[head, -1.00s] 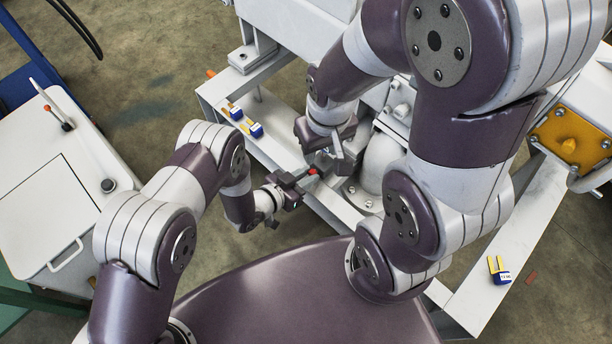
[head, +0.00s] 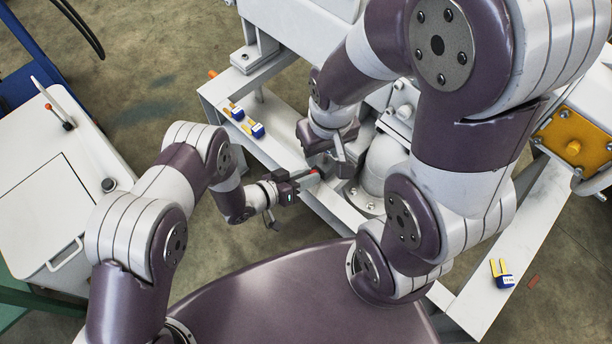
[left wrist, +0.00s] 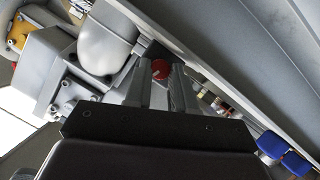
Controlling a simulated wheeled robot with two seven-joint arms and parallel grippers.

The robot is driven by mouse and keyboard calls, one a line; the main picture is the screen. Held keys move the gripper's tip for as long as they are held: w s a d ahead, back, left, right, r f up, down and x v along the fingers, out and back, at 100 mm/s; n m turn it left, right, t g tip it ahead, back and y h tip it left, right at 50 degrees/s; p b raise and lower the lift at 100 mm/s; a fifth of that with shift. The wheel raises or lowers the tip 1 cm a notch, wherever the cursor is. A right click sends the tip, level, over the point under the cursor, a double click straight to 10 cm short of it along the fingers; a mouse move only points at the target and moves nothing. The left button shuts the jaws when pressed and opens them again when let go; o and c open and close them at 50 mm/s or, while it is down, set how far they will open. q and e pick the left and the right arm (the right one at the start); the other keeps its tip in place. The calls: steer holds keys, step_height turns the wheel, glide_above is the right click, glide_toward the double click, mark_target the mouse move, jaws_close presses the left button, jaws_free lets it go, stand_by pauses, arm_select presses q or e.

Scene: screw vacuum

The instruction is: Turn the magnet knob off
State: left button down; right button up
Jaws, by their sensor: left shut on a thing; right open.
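The red magnet knob (head: 315,172) sits at the white frame, just in front of my right gripper. My left gripper (head: 306,176) comes from the left and has its fingertips at the knob. In the left wrist view the round red knob (left wrist: 160,69) shows between the two finger ends of my left gripper (left wrist: 161,82), which is shut on it. My right gripper (head: 340,158) points down behind the knob, beside a grey pipe, and is open. The body that the knob belongs to is mostly hidden, and what lies between the right fingers is hard to see.
The white frame beam (head: 337,207) runs under both grippers. Blue-and-yellow items (head: 244,121) lie on the frame at upper left, another (head: 502,274) at lower right. A rounded grey pipe (head: 384,165) stands close right of the right gripper. A white cabinet (head: 50,190) stands left.

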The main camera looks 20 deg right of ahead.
arm_select(q)
steer(key=c, duration=0.9)
jaws_free()
steer(key=shift+c, duration=0.2)
